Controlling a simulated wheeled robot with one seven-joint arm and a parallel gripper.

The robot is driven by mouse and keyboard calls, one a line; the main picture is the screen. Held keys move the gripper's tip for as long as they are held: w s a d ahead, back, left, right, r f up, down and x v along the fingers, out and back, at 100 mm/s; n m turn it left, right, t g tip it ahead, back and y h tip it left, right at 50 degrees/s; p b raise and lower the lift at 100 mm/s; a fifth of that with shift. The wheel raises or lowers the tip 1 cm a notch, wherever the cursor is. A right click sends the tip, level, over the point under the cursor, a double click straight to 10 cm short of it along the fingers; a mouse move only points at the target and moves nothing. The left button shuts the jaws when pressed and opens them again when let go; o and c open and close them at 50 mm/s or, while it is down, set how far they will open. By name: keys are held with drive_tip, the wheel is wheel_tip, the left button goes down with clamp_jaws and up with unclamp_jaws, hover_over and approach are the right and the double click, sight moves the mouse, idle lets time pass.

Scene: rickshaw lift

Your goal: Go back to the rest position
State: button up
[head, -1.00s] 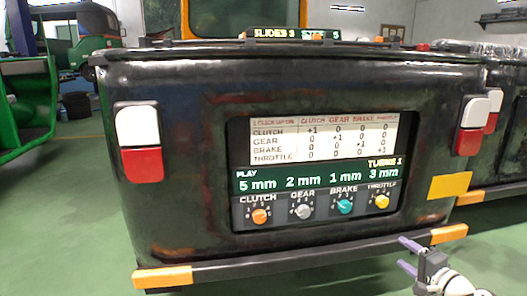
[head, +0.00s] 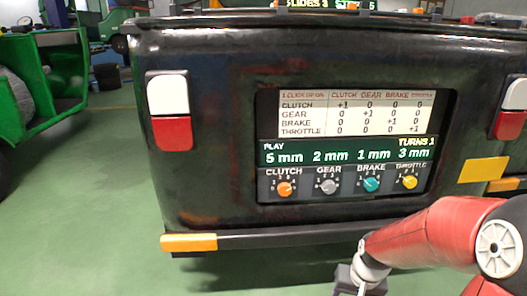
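My red arm (head: 425,235) reaches in from the lower right and bends down to a grey wrist part (head: 362,277) at the bottom edge. The fingers of my gripper are below the picture and hidden. The arm is in front of the right part of the orange-tipped bumper. Behind it is the dark rear of the rickshaw with a control panel (head: 436,150). The panel has an orange clutch knob (head: 284,189), a grey gear knob (head: 328,187), a teal brake knob (head: 371,185) and a yellow throttle knob (head: 409,182). The arm stays clear below the knobs.
The panel screen (head: 347,151) reads play 5, 2, 1 and 3 mm, turns 1. A yellow plate (head: 483,170) is right of the panel. A green vehicle (head: 40,90) stands at left. Green floor (head: 90,220) is open at the lower left.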

drive_tip(key=s+a+r+n+t, duration=0.1)
drive_tip(key=s+a+r+t, duration=0.15)
drive_tip(key=s+r, duration=0.55)
drive_tip(key=s+a+r+n+t, duration=0.2)
drive_tip(key=s+a+r, duration=0.2)
drive_tip(key=s+r, duration=0.5)
wheel_tip(320, 180, up, 14)
drive_tip(key=w+p, duration=0.2)
drive_tip(key=p, duration=1)
drive_tip(key=shift+w+d+g+h, duration=0.2)
drive_tip(key=shift+g+h, duration=0.15)
drive_tip(key=shift+h, duration=0.05)
drive_tip(key=shift+f, duration=0.15)
